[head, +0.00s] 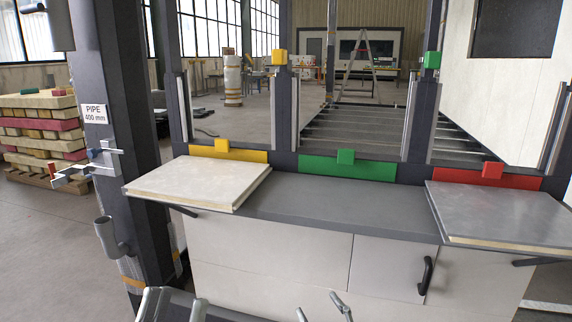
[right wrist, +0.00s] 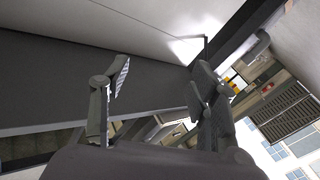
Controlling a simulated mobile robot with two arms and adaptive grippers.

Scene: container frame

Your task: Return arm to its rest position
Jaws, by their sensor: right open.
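My left gripper (head: 175,303) is at the bottom edge of the head view, in front of the bench. Its grey fingers stand apart with nothing seen between them, and the rest is cut off by the frame. My right gripper (head: 322,308) is to its right at the same edge, also low in front of the bench. In the right wrist view the right gripper (right wrist: 160,85) shows two spread fingers with nothing between them. Most of both arms is out of view.
A grey bench (head: 330,212) with white fronts and a black-handled door (head: 393,268) stands ahead. A cream panel (head: 205,183) overhangs its left end and a grey panel (head: 505,214) its right. A dark post (head: 115,130) with a pipe holder (head: 112,238) rises at left.

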